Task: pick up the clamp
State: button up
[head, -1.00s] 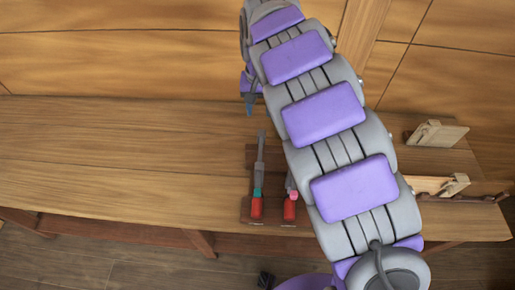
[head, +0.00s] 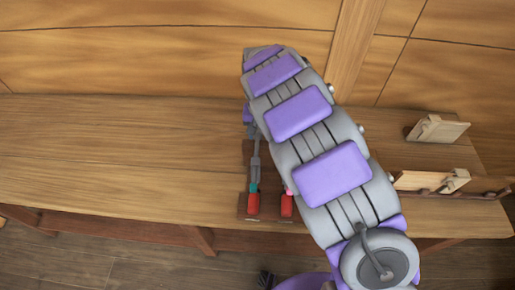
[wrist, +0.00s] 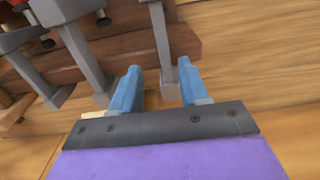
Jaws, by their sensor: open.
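Two clamp-like tools with grey metal bars and red handles lie on a dark wooden rack on the bench in the head view. The left one (head: 254,203) has a teal band; the right one (head: 287,205) has a pink band and is partly hidden by my arm. In the wrist view my gripper (wrist: 160,75) is open, with its blue fingers apart. A grey metal bar (wrist: 160,35) runs between and beyond the fingertips; whether it touches them I cannot tell. Another grey bar (wrist: 82,55) lies left of the fingers. My arm mostly hides the gripper in the head view.
The dark wooden rack (wrist: 125,57) crosses beneath the bars. Pale wooden pieces (head: 437,128) and a wooden rail with pegs (head: 480,193) lie at the right of the bench. The bench's left side (head: 110,150) is clear. A plank wall stands behind.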

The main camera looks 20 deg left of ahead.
aim_at(257, 140)
notch_tip(257, 140, down, 3)
jog(key=shift+d, duration=0.1)
jog(key=shift+w+a+f, duration=0.1)
jog(key=shift+a+f, duration=0.1)
jog(key=shift+f, duration=0.1)
jog(key=shift+a, duration=0.6)
jog(key=shift+a+f, duration=0.1)
jog(key=shift+a, duration=0.05)
jog(key=shift+c, duration=1.2)
jog(key=shift+d, duration=0.8)
jog(key=c, duration=0.6)
jog(key=shift+a, duration=0.15)
jog(key=shift+a+r, duration=0.2)
